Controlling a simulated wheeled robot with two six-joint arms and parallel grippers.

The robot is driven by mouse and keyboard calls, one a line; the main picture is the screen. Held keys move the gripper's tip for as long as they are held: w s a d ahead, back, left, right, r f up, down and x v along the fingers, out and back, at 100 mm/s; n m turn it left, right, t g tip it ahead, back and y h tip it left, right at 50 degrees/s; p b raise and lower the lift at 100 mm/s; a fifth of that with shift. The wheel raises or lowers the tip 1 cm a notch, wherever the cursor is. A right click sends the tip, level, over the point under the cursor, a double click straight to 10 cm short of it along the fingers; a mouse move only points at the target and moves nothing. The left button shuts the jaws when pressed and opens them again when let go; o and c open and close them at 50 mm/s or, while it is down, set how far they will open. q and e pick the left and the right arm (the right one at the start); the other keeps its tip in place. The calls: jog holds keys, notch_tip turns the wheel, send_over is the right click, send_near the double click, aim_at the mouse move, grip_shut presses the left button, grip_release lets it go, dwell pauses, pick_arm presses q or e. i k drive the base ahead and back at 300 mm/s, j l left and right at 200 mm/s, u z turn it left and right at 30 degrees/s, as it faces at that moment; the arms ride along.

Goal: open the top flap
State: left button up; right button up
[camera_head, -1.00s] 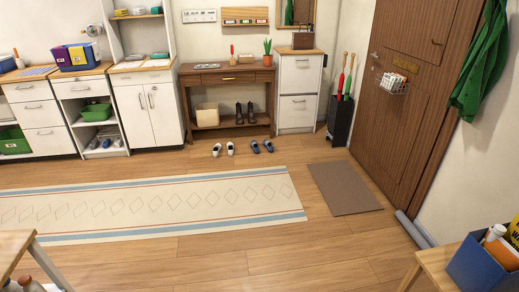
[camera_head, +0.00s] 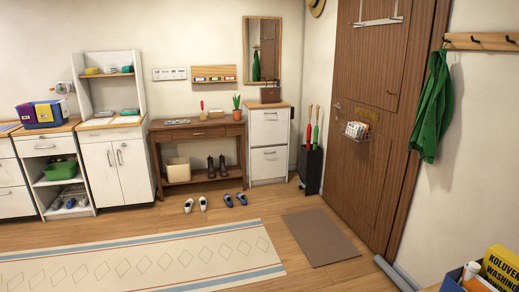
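The white cabinet (camera_head: 288,146) stands against the back wall, just left of the corner beside the brown door. Its front has two flaps, one above the other. The top flap (camera_head: 268,130) looks shut, flush with the front, with a small dark handle near its upper edge. The lower flap (camera_head: 268,168) also looks shut. A dark brown box (camera_head: 270,95) sits on the cabinet's wooden top. Neither of my grippers is in view.
A wooden console table (camera_head: 198,131) adjoins the cabinet on the left, with boots below and shoes in front. A dark umbrella stand (camera_head: 310,170) is close on the right. A grey mat (camera_head: 320,237) and a patterned rug (camera_head: 140,262) lie on the open floor.

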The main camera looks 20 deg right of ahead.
aim_at(268, 125)
jog(key=i+l+z, duration=0.4)
jog(key=i, duration=0.3)
jog(key=i+z, duration=0.4)
jog(key=i, duration=3.8)
